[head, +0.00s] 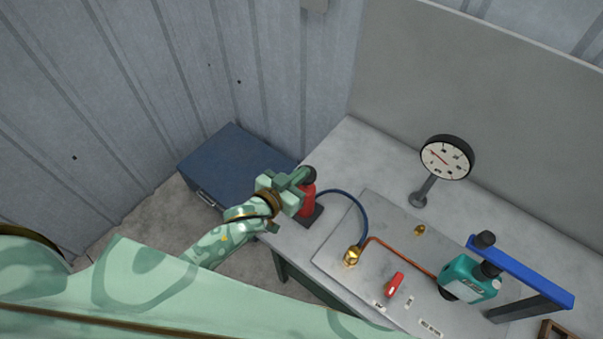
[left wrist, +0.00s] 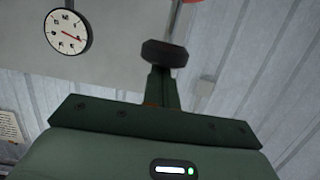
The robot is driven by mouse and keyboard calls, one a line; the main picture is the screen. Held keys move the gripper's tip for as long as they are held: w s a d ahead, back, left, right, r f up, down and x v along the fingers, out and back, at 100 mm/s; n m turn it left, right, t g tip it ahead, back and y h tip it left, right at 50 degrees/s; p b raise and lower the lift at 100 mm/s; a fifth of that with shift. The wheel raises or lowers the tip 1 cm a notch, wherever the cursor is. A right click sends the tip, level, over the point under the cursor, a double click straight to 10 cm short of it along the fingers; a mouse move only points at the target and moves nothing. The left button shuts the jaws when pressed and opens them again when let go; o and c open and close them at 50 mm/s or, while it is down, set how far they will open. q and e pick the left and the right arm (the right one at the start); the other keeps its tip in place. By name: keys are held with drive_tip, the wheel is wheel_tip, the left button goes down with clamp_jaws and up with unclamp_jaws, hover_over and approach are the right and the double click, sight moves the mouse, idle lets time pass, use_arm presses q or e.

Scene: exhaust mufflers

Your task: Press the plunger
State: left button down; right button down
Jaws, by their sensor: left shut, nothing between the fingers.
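The plunger is a red cylinder (head: 308,199) with a black knob (head: 309,173) on top, standing upright on a dark base at the left end of the bench. My left gripper (head: 297,178) is shut and empty, with its fingertips at the knob, partly covering the plunger from the left. In the left wrist view the black knob (left wrist: 167,53) shows just past the tips of my shut fingers (left wrist: 164,80). I cannot tell whether they touch it. My right gripper is not in view.
A blue hose (head: 352,205) runs from the plunger to a brass fitting (head: 351,257). A round gauge (head: 446,158), a red lever (head: 395,284) and a teal pump (head: 468,278) with a blue bar (head: 525,272) stand to the right. A blue box (head: 225,160) sits behind my left arm.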

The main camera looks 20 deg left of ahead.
use_arm(q)
drive_tip(key=b+v, duration=0.1)
drive_tip(key=v, duration=0.9)
drive_tip(key=shift+r, duration=0.15)
idle(0.8)
